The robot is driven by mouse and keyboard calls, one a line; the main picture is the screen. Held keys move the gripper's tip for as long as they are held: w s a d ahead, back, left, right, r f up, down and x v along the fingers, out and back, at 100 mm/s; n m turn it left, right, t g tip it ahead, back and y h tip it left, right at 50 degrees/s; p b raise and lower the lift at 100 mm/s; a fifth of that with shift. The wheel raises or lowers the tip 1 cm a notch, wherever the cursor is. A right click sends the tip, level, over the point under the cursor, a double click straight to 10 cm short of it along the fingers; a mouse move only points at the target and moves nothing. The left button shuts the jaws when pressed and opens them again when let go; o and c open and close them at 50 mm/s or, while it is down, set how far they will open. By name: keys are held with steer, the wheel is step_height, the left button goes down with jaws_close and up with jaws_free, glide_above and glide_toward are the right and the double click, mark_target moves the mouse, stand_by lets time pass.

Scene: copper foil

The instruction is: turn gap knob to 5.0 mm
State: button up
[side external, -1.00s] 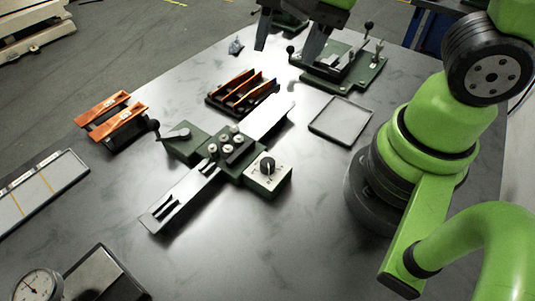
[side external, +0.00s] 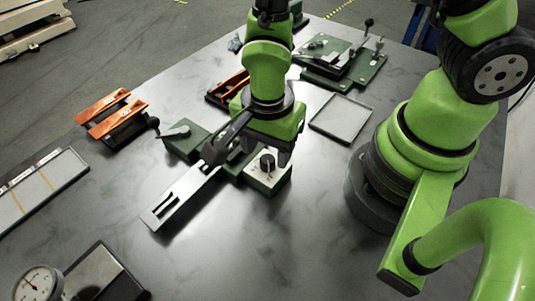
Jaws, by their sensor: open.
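The gap knob (side external: 267,162) is a small dark dial on the pale top face of a green box (side external: 267,177), on the right side of the green machine with the long metal track (side external: 180,197). The dial marks around the knob are too small to read. My gripper (side external: 248,158) is open, pointing down over the machine. One finger is at the left above the track, and the other is close to the knob at its upper right. I cannot tell whether a finger touches the knob. My gripper hides the machine's middle rollers.
A shallow grey tray (side external: 341,119) lies to the right. A green fixture with levers (side external: 340,62) stands at the back. An orange-topped rack (side external: 112,112) is at the left, and a dial gauge (side external: 38,285) is at the front left. Bare table surrounds the track's front end.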

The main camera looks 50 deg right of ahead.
mark_target(268, 163)
steer(key=shift+f, duration=1.4)
steer(key=c, duration=0.9)
